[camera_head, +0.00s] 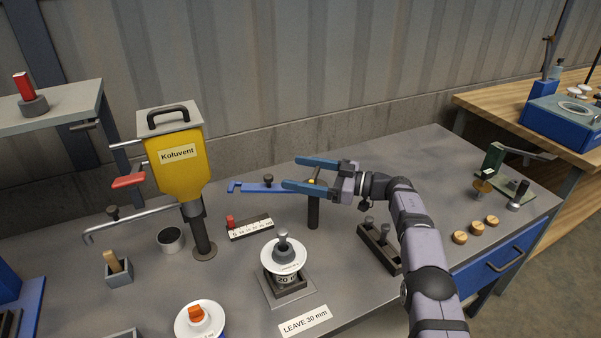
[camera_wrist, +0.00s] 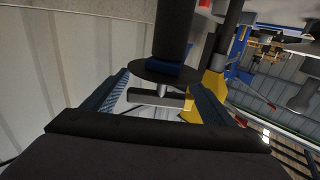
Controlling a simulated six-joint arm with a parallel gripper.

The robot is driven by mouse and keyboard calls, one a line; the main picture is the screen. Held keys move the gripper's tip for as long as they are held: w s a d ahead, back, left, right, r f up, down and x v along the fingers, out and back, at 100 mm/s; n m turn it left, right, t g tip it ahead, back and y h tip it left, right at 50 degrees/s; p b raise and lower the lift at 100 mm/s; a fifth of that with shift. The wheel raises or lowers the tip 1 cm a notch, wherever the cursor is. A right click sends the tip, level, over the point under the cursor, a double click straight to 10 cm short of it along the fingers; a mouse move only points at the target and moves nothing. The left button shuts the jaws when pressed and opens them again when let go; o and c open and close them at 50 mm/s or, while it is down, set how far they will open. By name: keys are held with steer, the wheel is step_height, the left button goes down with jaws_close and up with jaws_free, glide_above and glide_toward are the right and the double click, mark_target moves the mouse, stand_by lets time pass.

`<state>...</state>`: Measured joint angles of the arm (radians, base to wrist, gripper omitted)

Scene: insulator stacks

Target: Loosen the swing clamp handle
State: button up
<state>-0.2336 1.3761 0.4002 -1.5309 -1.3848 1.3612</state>
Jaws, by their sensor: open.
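The swing clamp is a dark upright post (camera_head: 314,210) with a blue arm (camera_head: 262,187) reaching left from its top and a dark knob on the arm. Its small bar handle (camera_head: 318,174) sits atop the post, partly hidden by my gripper. My gripper (camera_head: 291,172) is open and level, pointing left, with one finger behind the post top and one in front. In the wrist view, the handle's pale bar (camera_wrist: 155,99) shows between the fingers of my gripper (camera_wrist: 159,79), beyond the palm, with the dark post (camera_wrist: 175,30) above it. No finger clearly touches the bar.
An insulator stack (camera_head: 283,255) with a white disc stands in front of the clamp. The yellow Koluvent hopper (camera_head: 178,165) stands left. Cork discs (camera_head: 476,229) and a green lever fixture (camera_head: 493,160) are at right.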

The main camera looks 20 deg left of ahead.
mark_target(317, 175)
steer(key=shift+w+d+r+b, duration=0.1)
steer(key=shift+d+b, duration=0.25)
steer(key=shift+d, duration=1.45)
steer(key=shift+w+d+b, duration=0.1)
steer(key=shift+d+b, duration=0.25)
steer(key=shift+d, duration=1.45)
